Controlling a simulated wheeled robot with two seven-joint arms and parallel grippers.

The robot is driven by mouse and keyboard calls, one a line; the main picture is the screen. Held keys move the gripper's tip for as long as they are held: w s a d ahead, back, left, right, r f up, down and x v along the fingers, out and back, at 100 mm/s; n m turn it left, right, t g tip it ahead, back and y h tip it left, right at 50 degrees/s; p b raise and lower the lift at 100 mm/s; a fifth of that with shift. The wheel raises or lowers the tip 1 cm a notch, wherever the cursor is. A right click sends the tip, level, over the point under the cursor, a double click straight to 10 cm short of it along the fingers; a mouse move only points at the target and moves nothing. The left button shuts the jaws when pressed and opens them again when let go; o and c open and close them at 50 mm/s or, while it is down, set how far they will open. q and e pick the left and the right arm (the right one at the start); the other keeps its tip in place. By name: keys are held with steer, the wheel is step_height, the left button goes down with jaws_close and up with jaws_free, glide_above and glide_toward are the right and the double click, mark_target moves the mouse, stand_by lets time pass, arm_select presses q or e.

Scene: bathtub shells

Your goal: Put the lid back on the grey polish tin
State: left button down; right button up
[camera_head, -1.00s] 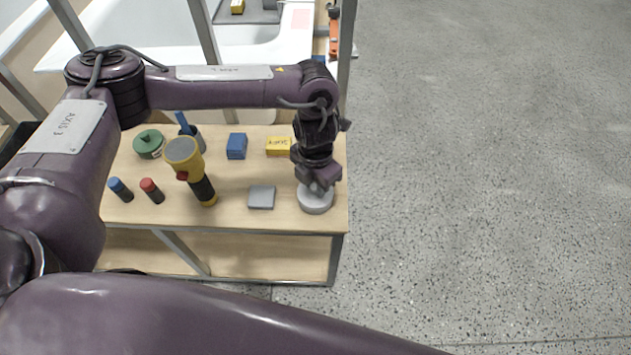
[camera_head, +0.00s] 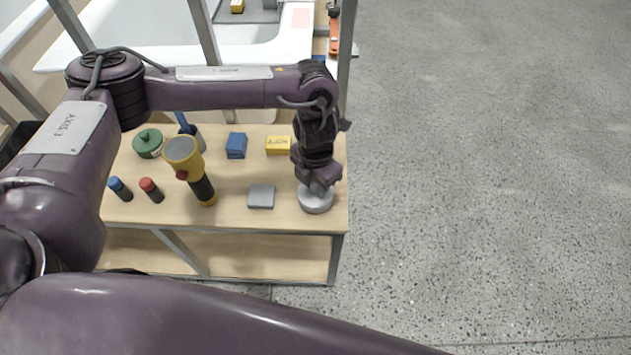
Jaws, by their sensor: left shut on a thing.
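The grey polish tin (camera_head: 316,205) is a round, low grey shape near the right front corner of the wooden bench. My left gripper (camera_head: 318,189) points down directly over it, with its fingers shut at the top of the grey shape. The lid is between or just under the fingers and mostly hidden by them. Lid and tin look like one grey round shape from here, so I cannot tell whether the lid is fully seated. My right gripper is not in view.
On the bench (camera_head: 230,215) stand a grey block (camera_head: 261,196), a yellow box (camera_head: 278,145), a blue box (camera_head: 236,146), a yellow-black torch (camera_head: 190,165), a green lidded pot (camera_head: 148,143), and red (camera_head: 151,190) and blue (camera_head: 119,188) capped cylinders. The bench's right edge is close to the tin.

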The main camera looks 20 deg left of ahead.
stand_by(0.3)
arm_select(q)
steer(key=c, duration=1.1)
jaws_free()
steer(key=shift+c, duration=0.2)
steer(key=shift+o, duration=0.2)
steer(key=o, duration=0.4)
steer(key=shift+o, duration=0.2)
steer(key=shift+r+p, duration=2.65)
steer(key=shift+r, duration=0.8)
